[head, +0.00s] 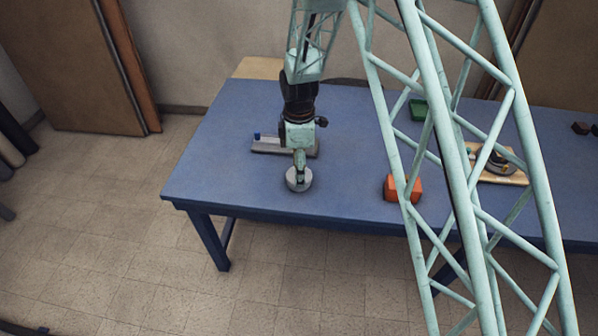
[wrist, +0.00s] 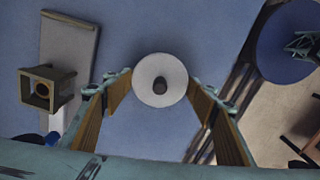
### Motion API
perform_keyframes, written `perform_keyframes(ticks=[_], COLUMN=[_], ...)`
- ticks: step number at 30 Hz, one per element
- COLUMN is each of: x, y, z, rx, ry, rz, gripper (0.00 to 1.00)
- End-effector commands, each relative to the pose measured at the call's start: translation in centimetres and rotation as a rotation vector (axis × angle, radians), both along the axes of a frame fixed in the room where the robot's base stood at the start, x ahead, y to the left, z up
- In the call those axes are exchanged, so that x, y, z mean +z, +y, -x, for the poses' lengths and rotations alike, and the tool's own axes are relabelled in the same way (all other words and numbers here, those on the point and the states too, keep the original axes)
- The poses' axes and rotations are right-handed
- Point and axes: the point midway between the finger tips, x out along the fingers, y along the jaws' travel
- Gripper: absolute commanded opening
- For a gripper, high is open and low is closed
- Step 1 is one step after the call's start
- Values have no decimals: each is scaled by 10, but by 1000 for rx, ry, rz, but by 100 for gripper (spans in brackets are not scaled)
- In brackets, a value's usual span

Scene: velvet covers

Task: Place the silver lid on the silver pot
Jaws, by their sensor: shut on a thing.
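The silver lid (wrist: 148,72) is a pale round disc with a dark knob, seen from above between my gripper's fingertips in the wrist view. My gripper (wrist: 160,90) is shut on it, one finger at each side. In the head view my gripper (head: 300,179) points down at a round silver form (head: 291,184) near the table's front left. I cannot tell there how much of this form is lid and how much is pot. I see no separate silver pot; it may be hidden under the lid.
A grey tray (head: 267,146) with a blue item lies behind my gripper on the blue table (head: 345,185). An orange block (head: 412,189) is to the right. A green box (head: 417,109) and a wooden board (head: 513,178) with items are farther right. The table's front edge is close.

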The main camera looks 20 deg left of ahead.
Motion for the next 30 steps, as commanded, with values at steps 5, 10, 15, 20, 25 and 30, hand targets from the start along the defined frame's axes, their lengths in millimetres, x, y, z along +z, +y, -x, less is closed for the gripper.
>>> perform_keyframes(ticks=[5,10,15,20,25,30], x=[-2,-2,-5,-8,-11,-11], y=[0,0,0,0,0,0], z=[0,0,0,0,0,0], rx=[0,0,0,0,0,0], ry=[-2,-1,-1,-1,-1,-1], rz=[-1,0,0,0,0,0], gripper=[42,42,42,42,42,64])
